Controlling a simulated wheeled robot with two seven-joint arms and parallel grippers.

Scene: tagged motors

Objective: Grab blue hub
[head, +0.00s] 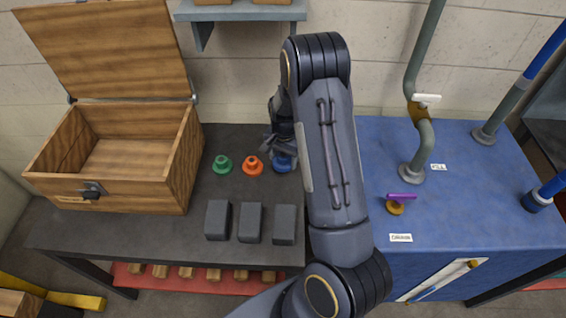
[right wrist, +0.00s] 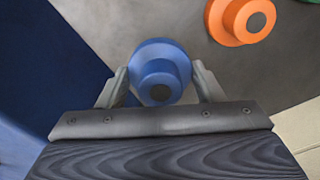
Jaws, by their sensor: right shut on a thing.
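The blue hub (head: 284,163) is on the dark table top, at the right end of a row of hubs, partly hidden by my right arm in the head view. In the right wrist view the blue hub (right wrist: 160,72) sits between the two fingers. My right gripper (head: 275,146) is shut on it, and the fingers (right wrist: 158,88) touch its sides. Whether the hub is raised off the table I cannot tell. My left gripper is not in view.
An orange hub (head: 253,165) and a green hub (head: 222,164) stand to the left. Three dark grey blocks (head: 250,222) lie in front. An open wooden box (head: 120,185) is at left. A blue bench (head: 470,215) with pipes is at right.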

